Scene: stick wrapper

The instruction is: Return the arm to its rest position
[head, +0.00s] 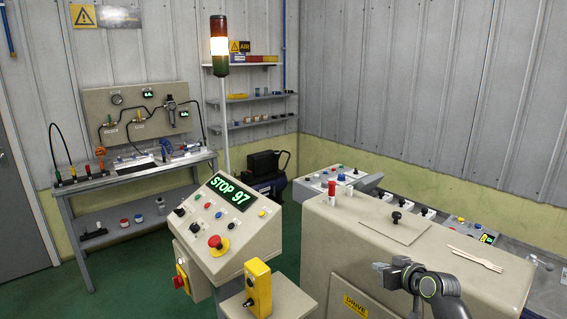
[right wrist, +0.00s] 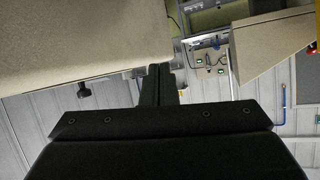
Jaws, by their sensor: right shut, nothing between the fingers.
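My right arm comes in at the lower right of the head view, and my right gripper (head: 380,266) points left in front of the beige machine (head: 345,235). In the right wrist view the dark fingers of the right gripper (right wrist: 160,72) are together with nothing between them. That view looks upside down. The beige machine body (right wrist: 90,40) fills its upper left, beside the fingers, with a black knob (right wrist: 84,90) on it. My left gripper is not in view.
A console (head: 225,215) reading "STOP 97" stands left of the machine, with a yellow box (head: 258,287) in front. The machine top holds a plate with a knob (head: 396,217), red-capped parts (head: 332,190) and pale sticks (head: 477,259). A workbench (head: 135,168) stands behind left. Green floor is open there.

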